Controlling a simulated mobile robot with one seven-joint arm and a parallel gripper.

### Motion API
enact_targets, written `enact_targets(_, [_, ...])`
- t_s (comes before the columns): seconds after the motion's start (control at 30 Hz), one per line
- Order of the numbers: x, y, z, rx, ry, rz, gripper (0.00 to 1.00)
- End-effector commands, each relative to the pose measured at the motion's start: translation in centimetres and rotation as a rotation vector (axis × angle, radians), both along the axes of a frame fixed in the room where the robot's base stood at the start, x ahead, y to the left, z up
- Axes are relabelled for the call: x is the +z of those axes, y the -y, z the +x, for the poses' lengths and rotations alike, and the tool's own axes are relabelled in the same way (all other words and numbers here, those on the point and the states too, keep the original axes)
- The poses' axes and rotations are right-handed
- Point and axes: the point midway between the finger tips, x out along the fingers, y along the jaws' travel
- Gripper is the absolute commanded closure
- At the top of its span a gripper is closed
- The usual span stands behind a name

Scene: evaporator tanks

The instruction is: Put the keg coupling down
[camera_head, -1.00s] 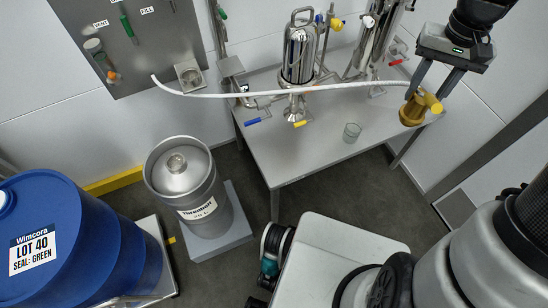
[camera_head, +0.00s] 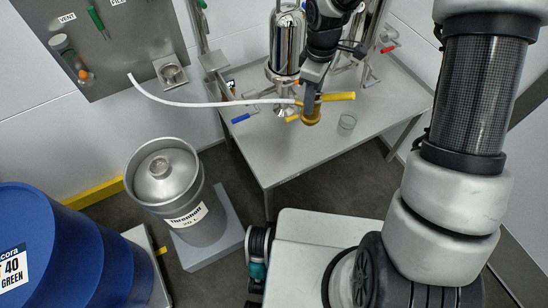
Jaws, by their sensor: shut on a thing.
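The keg coupling (camera_head: 311,112) is a brass-coloured fitting with a yellow handle pointing right. A white hose runs from it to the left toward the wall panel. My gripper (camera_head: 309,100) is shut on the coupling and holds it in front of the steel tank, over the table as seen from above. One finger shows; the other is mostly hidden. The exact height of the coupling above the table cannot be told. The steel keg (camera_head: 184,215), with a label and a round neck on top, stands upright on a grey base at the lower left of the table.
The grey steel table (camera_head: 290,165) carries the tank (camera_head: 288,45), valves with coloured levers and a small glass (camera_head: 347,121). A metal cup holder (camera_head: 171,72) sits on the wall panel (camera_head: 105,45). A blue drum (camera_head: 75,240) stands at the lower left. The table's front is clear.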

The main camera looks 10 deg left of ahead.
Motion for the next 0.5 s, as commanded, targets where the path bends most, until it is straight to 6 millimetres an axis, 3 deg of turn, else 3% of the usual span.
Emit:
enact_targets(0.03, [-2.3,-2.1,-0.4,0.148,-0.005,0.003,1.0])
enact_targets(0.2, [-7.0,-7.6,-1.6,0.581,-0.001,0.003,1.0])
enact_targets(0.33, [-9.2,-10.4,-2.6,0.797,0.001,0.001,1.0])
enact_targets(0.5, [-10.7,-12.1,-3.2,0.926,0.003,0.001,1.0])
